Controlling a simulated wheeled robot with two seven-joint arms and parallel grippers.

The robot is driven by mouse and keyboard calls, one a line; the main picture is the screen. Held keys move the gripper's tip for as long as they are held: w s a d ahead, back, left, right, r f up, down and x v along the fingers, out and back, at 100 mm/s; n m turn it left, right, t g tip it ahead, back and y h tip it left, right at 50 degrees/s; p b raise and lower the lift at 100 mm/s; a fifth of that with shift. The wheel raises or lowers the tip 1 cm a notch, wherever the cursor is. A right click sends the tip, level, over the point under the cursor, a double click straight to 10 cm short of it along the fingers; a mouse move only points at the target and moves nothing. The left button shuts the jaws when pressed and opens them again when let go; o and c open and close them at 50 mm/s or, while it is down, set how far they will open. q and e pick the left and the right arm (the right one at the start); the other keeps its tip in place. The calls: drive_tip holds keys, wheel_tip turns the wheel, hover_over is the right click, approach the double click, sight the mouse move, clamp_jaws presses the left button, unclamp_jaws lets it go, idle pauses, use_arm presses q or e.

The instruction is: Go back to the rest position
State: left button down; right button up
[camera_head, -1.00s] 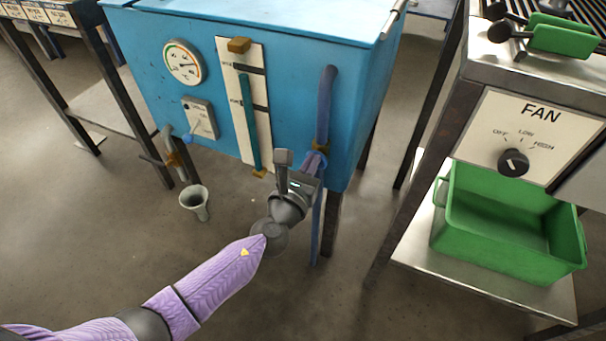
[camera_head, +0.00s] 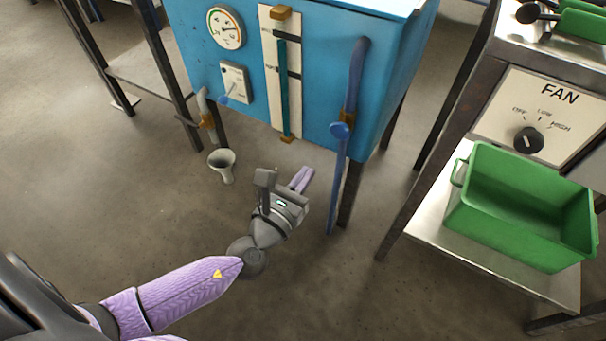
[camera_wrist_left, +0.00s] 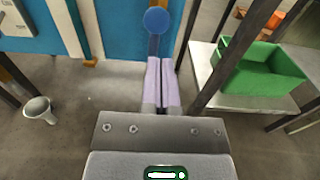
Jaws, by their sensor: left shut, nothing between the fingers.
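My left gripper (camera_head: 303,179) is in front of and below the blue furnace (camera_head: 330,80), over the bare floor. Its two purple fingers are together with nothing between them, and they also show in the left wrist view (camera_wrist_left: 161,85). The blue valve (camera_head: 340,131) with its hanging blue pipe is just up and right of the fingertips in the head view, and a gap shows between them. In the left wrist view the round blue valve end (camera_wrist_left: 157,20) is beyond the fingertips. My right gripper is in neither view.
A grey funnel (camera_head: 222,162) stands left of my gripper under a small tap (camera_head: 206,118). At right is a metal bench with a fan dial (camera_head: 528,140) and a green bin (camera_head: 520,215) on its lower shelf (camera_head: 420,225). The floor (camera_head: 330,290) in front is clear.

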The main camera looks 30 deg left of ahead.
use_arm(q)
drive_tip(key=shift+f, duration=0.1)
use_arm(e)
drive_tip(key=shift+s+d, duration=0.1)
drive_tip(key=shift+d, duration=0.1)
